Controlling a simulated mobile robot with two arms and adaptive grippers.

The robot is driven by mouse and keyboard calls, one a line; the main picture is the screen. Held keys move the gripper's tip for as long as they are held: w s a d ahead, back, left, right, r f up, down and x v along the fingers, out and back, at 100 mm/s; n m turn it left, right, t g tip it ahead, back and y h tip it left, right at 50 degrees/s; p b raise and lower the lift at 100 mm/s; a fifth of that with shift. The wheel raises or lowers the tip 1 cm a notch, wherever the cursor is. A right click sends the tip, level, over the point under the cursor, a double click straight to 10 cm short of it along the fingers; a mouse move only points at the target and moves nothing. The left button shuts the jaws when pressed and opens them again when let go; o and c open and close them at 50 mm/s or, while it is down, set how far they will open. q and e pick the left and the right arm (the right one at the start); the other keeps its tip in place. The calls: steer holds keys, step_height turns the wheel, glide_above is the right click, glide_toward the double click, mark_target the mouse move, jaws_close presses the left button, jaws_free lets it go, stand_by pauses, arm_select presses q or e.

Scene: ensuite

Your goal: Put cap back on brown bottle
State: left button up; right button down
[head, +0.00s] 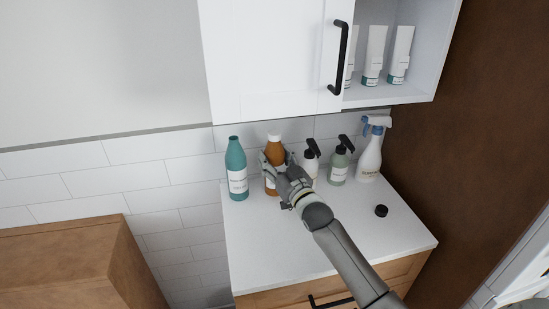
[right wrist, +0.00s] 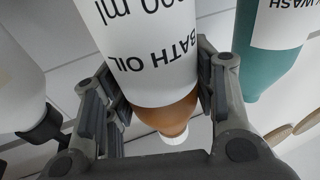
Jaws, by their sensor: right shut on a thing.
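The brown bottle (head: 275,149) stands on the white counter, against the tiled wall. It has a white tip on top and a white label reading "BATH OIL" in the right wrist view (right wrist: 160,75). My right gripper (head: 277,166) is shut around its body, one finger on each side, and hides much of its lower part in the head view. In the right wrist view the fingers (right wrist: 160,95) press the bottle's sides. A small round black cap (head: 381,211) lies apart on the counter, to the right of my arm. My left gripper is not in view.
A teal bottle (head: 237,170) stands close left of the brown one. A white pump bottle (head: 309,166), a pale green pump bottle (head: 340,163) and a spray bottle (head: 369,155) stand to the right. A wall cabinet (head: 275,60) hangs above. The counter's front (head: 265,250) is clear.

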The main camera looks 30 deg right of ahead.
mark_target(279, 165)
steer(key=shift+r, duration=0.15)
steer(key=shift+f, duration=0.2)
steer(key=c, duration=0.6)
jaws_free()
steer(key=shift+s, duration=0.1)
steer(key=shift+r, duration=0.15)
steer(key=s, duration=0.3)
steer(key=s+f+b, duration=0.1)
steer(key=s, duration=0.2)
steer(key=shift+f, duration=0.1)
steer(key=shift+s, duration=0.7)
